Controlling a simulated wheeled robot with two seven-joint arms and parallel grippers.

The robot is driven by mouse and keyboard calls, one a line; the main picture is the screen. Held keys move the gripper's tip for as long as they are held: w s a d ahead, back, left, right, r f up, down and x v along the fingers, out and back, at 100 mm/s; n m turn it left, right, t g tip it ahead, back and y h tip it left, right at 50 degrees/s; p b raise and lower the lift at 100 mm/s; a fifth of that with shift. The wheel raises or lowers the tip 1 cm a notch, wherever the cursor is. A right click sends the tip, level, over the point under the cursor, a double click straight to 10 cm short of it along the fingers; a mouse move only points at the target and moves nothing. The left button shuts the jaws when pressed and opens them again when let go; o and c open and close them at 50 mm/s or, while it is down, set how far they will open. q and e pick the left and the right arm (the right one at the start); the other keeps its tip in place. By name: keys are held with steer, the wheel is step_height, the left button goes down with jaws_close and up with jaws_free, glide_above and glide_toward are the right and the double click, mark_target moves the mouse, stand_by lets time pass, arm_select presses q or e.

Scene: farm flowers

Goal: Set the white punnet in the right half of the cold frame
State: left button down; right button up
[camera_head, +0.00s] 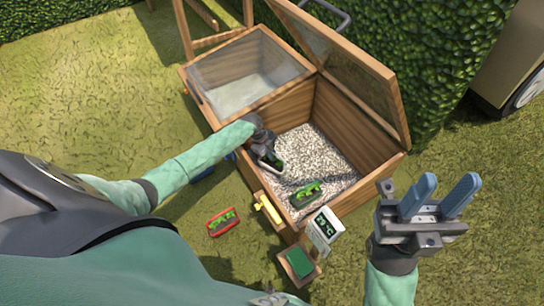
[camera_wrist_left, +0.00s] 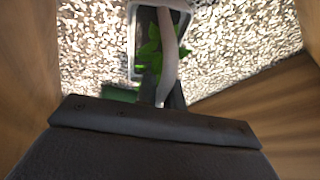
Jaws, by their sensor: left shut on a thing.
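The white punnet (camera_head: 279,169) holds green seedlings and is mostly hidden under my left gripper (camera_head: 266,153) in the head view. My left gripper is shut on it, inside the right half of the cold frame (camera_head: 378,173). In the left wrist view the punnet's white rim (camera_wrist_left: 131,35), its pale handle and green leaves show over the gravel. I cannot tell whether its base touches the gravel. The right half's glazed lid (camera_head: 350,65) stands open. My right gripper (camera_head: 447,187) is open and empty, outside the frame at the right.
A green punnet (camera_head: 307,194) sits on the gravel near the front. The left half is under a closed glass lid (camera_head: 245,70). A red punnet (camera_head: 222,222) lies on the grass. A display box (camera_head: 327,224) and small green-topped tray (camera_head: 299,262) are at the front.

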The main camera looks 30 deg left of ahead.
arm_select(q)
steer(key=c, duration=1.5)
jaws_free()
